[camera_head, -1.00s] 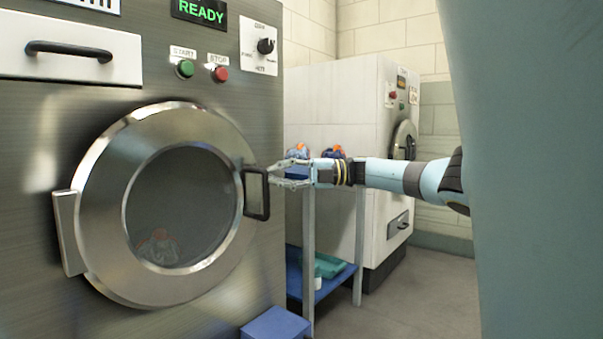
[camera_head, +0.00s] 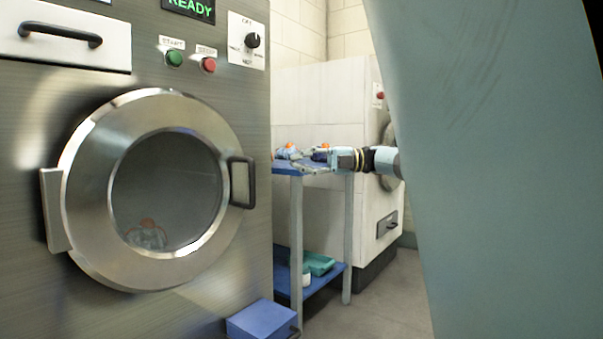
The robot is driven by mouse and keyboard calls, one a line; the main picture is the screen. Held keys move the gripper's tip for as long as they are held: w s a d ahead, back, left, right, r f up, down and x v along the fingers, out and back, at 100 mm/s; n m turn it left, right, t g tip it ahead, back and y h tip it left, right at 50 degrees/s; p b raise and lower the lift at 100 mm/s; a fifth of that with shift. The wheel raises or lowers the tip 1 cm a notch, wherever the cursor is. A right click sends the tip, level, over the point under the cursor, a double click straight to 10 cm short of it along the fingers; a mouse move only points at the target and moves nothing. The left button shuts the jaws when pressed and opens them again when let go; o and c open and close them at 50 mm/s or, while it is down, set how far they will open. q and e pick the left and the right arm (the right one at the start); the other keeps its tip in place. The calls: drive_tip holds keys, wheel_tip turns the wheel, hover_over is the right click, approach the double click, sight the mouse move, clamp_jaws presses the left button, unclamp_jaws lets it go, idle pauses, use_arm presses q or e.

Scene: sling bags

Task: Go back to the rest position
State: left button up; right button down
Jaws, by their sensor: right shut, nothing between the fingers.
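My right gripper (camera_head: 314,161) is in front of the blue-topped cart, to the right of the washer door handle (camera_head: 241,182) and apart from it. It is shut and holds nothing. The round washer door (camera_head: 80,215) looks closed, and a blurred item with an orange part (camera_head: 147,233) shows behind its glass. My left gripper is out of view. A large pale blue part, which looks like my own arm close to the camera, covers the right side.
The cart (camera_head: 296,240) holds small blue and orange items (camera_head: 287,151) on top and a teal folded item (camera_head: 319,264) below. A white machine (camera_head: 325,100) stands behind. A blue box (camera_head: 262,320) sits low in front. Grey floor shows at right.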

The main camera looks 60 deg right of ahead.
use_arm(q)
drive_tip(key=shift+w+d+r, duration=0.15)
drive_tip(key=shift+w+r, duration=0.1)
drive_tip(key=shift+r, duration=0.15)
